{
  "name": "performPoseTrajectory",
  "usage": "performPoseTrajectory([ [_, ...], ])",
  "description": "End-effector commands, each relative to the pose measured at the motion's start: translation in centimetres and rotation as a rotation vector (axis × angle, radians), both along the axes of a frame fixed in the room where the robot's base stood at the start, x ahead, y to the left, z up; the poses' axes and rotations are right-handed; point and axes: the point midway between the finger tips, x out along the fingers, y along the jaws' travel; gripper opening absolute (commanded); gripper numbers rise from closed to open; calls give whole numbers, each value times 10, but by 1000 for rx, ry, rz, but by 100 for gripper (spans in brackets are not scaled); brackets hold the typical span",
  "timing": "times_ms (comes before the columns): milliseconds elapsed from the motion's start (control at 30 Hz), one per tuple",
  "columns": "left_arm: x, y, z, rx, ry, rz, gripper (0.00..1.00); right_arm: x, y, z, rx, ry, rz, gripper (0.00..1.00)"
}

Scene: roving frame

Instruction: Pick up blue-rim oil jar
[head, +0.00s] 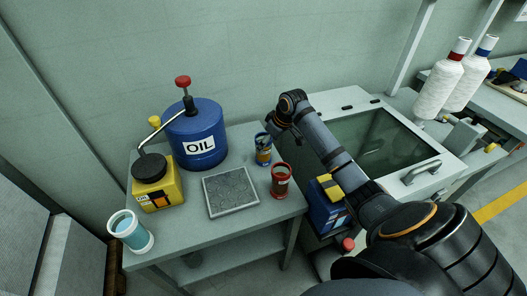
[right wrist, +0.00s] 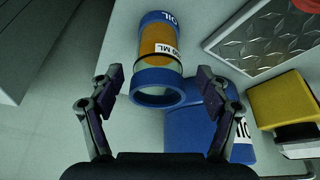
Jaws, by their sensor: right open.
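The blue-rim oil jar (head: 263,155) stands upright on the grey workbench (head: 188,228), right of the big oil drum. In the right wrist view the jar (right wrist: 160,45) shows its blue rim, amber contents and an OIL label. My right gripper (head: 277,121) is just above and beside the jar in the head view, its fingers small and dark there. In the right wrist view its fingers are open, one on each side of the jar's near rim, with gaps on both sides. I cannot tell how far the fingertips are from it in depth. My left gripper is out of view.
A red-rim jar (head: 281,181) stands close in front of the blue-rim jar. A grey textured plate (head: 230,190), the blue oil drum (head: 198,133), a yellow can (head: 158,191) and a cyan-filled jar (head: 131,234) share the bench. A glass-topped cabinet (head: 425,178) is on the right.

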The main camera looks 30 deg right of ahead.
Motion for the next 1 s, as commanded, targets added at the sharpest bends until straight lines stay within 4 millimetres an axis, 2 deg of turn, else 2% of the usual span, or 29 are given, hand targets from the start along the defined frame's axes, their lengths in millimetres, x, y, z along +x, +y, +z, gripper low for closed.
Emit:
performPoseTrajectory([
  [133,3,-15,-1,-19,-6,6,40,2,1,-6,-2,-1,-1,77],
  [267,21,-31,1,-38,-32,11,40,5,3,-16,2,2,0,77],
  [367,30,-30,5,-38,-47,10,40,11,5,-33,3,3,-1,77],
  [500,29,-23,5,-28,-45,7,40,17,6,-51,0,0,-1,77],
  [767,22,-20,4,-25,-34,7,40,19,6,-55,-2,-1,0,77],
  [1000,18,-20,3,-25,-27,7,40,19,6,-55,-2,-1,0,44],
])
